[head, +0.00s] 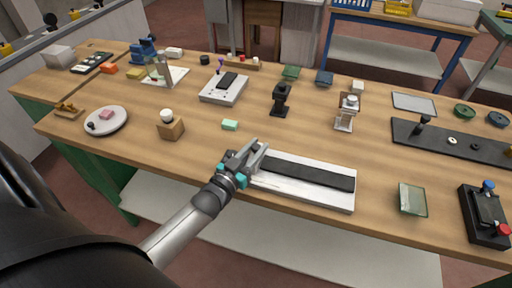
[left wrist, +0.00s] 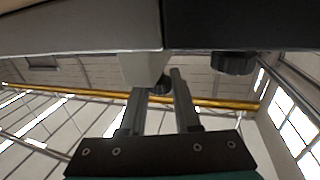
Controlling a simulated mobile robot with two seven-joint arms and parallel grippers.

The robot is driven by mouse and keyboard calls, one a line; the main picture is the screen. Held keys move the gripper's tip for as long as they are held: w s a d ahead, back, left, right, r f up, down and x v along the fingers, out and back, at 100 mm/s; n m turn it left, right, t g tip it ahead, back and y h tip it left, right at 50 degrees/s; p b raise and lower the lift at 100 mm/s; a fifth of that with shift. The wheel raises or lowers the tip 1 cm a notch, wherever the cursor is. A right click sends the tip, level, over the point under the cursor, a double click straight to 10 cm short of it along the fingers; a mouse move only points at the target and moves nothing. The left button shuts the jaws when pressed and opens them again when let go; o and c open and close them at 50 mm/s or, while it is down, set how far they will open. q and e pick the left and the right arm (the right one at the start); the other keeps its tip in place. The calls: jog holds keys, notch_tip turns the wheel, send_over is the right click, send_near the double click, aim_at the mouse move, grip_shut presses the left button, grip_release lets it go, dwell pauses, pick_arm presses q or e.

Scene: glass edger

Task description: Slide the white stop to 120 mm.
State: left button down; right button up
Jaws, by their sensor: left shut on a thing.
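A white flat fixture (head: 318,197) with a long dark strip (head: 308,174) along it lies near the table's front edge in the head view. My left gripper (head: 255,156) is at the left end of this fixture, its fingers over the end of the strip. In the left wrist view, a pale block (left wrist: 143,68), which looks like the white stop, sits at the fingertips of my left gripper (left wrist: 160,88), which is shut on it. A dark round knob (left wrist: 233,62) shows to the right of the fingers. In the head view the stop is hidden by the gripper. Scale marks cannot be read.
A mint block (head: 230,125) lies just behind the gripper. A wooden block with a white knob (head: 171,128) stands to the left, a glass piece (head: 412,200) to the right of the fixture. A black stand (head: 281,100) stands behind it.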

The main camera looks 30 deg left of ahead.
pick_arm(q)
jog(key=shift+w+d+p, duration=0.1)
jog(key=shift+d+p, duration=0.2)
jog(key=shift+d, duration=0.25)
jog(key=c, duration=0.6)
grip_release()
jog(key=s, duration=1.5)
jog(key=shift+s+a, duration=0.15)
jog(key=shift+a, duration=0.1)
